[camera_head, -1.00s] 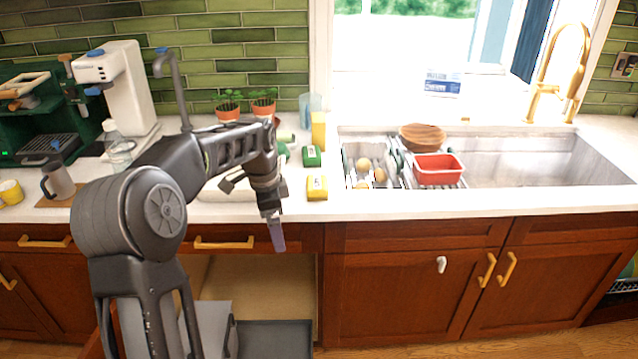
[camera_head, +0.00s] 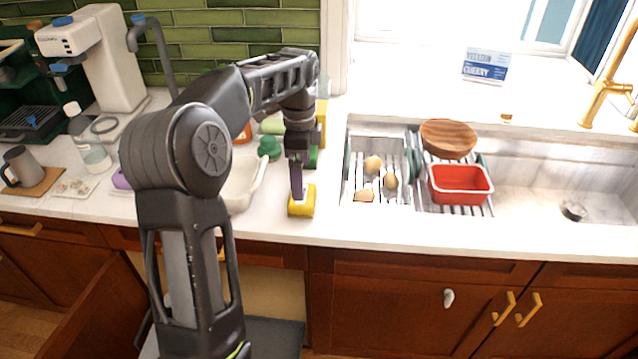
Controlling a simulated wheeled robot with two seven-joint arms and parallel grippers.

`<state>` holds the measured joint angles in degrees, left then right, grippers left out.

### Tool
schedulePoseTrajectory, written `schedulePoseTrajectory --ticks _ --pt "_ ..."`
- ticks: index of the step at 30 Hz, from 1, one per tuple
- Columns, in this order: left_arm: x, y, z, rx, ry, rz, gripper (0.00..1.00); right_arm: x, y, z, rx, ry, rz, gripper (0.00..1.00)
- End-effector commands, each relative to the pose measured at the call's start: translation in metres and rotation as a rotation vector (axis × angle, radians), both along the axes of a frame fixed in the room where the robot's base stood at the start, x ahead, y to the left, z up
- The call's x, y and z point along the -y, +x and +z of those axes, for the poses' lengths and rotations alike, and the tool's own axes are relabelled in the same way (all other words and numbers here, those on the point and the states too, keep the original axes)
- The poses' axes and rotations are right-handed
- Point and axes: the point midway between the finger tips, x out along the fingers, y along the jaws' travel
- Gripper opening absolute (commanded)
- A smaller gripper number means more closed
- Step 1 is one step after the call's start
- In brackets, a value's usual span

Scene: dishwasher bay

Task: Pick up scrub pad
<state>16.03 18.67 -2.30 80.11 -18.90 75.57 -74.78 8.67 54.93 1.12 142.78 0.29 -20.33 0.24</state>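A small yellow block (camera_head: 302,203), which looks like the scrub pad, lies on the counter near its front edge, left of the sink. My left gripper (camera_head: 297,182) points down directly over it, its purple fingertip at or just above the pad's top. I see the fingers edge-on, so their gap and any contact are hidden. A green block (camera_head: 313,157) is partly hidden behind the gripper. My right gripper is out of view.
The sink at right holds a rack with several egg-like items, a red tub (camera_head: 460,184) and a wooden bowl (camera_head: 448,138). A pale tray (camera_head: 245,190) sits close left of the pad. Left are a bottle (camera_head: 88,140), mug (camera_head: 20,167) and coffee machine.

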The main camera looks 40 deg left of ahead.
Motion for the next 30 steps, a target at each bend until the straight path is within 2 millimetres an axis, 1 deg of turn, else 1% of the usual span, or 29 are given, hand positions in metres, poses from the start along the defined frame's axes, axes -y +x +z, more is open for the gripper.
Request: schedulePoseTrajectory --ticks 12,14,21,30 --pt "0.0 0.0 0.0 0.0 0.0 0.001 1.0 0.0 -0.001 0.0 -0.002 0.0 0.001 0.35" --pt "0.0 0.0 -0.003 -0.001 0.0 0.001 1.0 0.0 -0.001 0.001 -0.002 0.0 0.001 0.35" --pt "0.0 -0.001 -0.025 -0.001 0.0 0.001 1.0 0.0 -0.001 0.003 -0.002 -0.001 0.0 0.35" --pt "0.0 0.0 -0.027 0.0 0.0 0.001 1.0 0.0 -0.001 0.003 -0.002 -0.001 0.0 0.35"
